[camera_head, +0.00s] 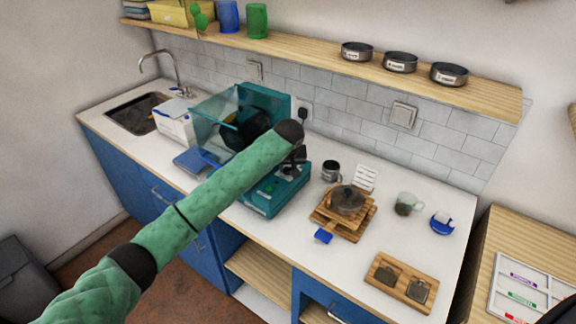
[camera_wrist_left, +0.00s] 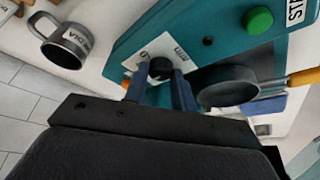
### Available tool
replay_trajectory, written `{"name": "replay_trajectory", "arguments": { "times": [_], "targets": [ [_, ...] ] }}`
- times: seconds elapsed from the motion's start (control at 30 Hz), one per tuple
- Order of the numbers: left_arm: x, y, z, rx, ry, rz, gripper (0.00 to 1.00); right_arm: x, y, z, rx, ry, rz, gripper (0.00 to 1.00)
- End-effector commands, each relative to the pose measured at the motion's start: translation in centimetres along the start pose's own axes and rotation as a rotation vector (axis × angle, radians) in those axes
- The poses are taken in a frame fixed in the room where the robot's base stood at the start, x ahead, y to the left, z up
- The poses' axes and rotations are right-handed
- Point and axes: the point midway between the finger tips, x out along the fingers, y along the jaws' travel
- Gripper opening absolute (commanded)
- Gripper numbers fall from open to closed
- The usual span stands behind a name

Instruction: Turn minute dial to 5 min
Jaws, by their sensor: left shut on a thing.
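The teal appliance (camera_head: 272,196) stands on the white counter with its clear door (camera_head: 213,110) raised. Its front panel (camera_wrist_left: 195,45) fills the upper middle of the left wrist view. The black round dial (camera_wrist_left: 159,66) sits on a white label plate whose marks I cannot read. My left gripper (camera_wrist_left: 160,88) has its two fingers around the dial and is shut on it. In the head view my left gripper (camera_head: 293,160) is at the appliance's right side, mostly hidden by my wrist, and the dial is hidden there. My right gripper is not in view.
A green button (camera_wrist_left: 258,20) is on the same panel. A dark grey round vessel (camera_wrist_left: 228,86) is close to my fingers in the wrist view. A mug (camera_head: 331,171) stands right of the appliance.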

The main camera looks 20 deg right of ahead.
Motion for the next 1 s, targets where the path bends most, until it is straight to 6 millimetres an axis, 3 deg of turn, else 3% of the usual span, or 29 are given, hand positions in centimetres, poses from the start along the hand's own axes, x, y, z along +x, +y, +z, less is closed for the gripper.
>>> {"name": "replay_trajectory", "arguments": {
  "times": [0.5,0.53,0.63,1.0],
  "targets": [
    [-0.05,-0.06,-0.09,0.074,0.002,0.031,0.03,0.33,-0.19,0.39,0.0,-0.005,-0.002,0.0],
    [-0.05,-0.07,-0.09,0.074,0.002,0.03,0.3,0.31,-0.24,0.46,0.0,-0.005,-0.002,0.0],
    [-0.04,-0.07,-0.08,0.073,0.002,0.03,0.47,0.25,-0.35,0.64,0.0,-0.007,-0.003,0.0],
    [-0.42,-0.06,-0.02,0.073,0.002,0.031,0.47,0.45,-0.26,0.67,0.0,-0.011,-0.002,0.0]
  ]
}}
